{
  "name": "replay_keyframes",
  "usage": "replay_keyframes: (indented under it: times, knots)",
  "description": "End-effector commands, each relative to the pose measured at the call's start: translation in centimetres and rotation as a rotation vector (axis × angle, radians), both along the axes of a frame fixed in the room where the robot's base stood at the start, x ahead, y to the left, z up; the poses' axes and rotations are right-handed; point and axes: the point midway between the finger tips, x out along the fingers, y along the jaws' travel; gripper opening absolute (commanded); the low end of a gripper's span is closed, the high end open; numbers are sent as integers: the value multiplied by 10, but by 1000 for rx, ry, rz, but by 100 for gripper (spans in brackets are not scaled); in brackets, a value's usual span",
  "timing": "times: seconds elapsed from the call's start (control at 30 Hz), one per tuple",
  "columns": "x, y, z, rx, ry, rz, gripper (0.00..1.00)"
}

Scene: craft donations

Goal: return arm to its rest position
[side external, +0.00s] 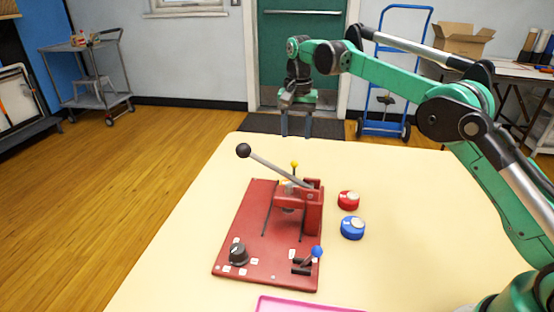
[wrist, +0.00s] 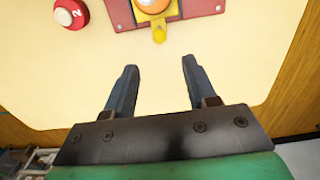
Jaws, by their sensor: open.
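My gripper (side external: 296,128) is raised above the far edge of the cream table (side external: 180,262), fingers pointing down. In the wrist view my gripper (wrist: 157,88) has its two fingers spread apart with nothing between them. My green arm reaches in from the right in the side view. The red press board (side external: 236,215) with a long grey lever (side external: 275,167) stands on the table, apart from my gripper. Its yellow part (wrist: 159,32) and red edge show at the top of the wrist view.
A red round piece (side external: 348,200) and a blue round piece (side external: 352,228) lie right of the press. A pink tray edge (side external: 300,304) shows at the front. Beyond the table stand a blue hand truck (side external: 388,90), a grey cart (side external: 90,75) and a cardboard box (side external: 460,40).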

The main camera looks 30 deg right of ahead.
Motion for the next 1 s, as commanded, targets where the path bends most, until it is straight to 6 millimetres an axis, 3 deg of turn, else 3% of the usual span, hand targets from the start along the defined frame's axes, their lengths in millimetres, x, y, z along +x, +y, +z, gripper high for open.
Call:
replay_keyframes:
  times: [0.27, 0.53, 0.77, 1.0]
  knots:
    - [-21, 7, 37, -13, -102, 129, 51]
    - [-79, 19, 69, -60, -271, 347, 51]
    - [-141, 27, 64, -124, -411, 528, 51]
    - [-195, 32, 32, -201, -533, 687, 51]
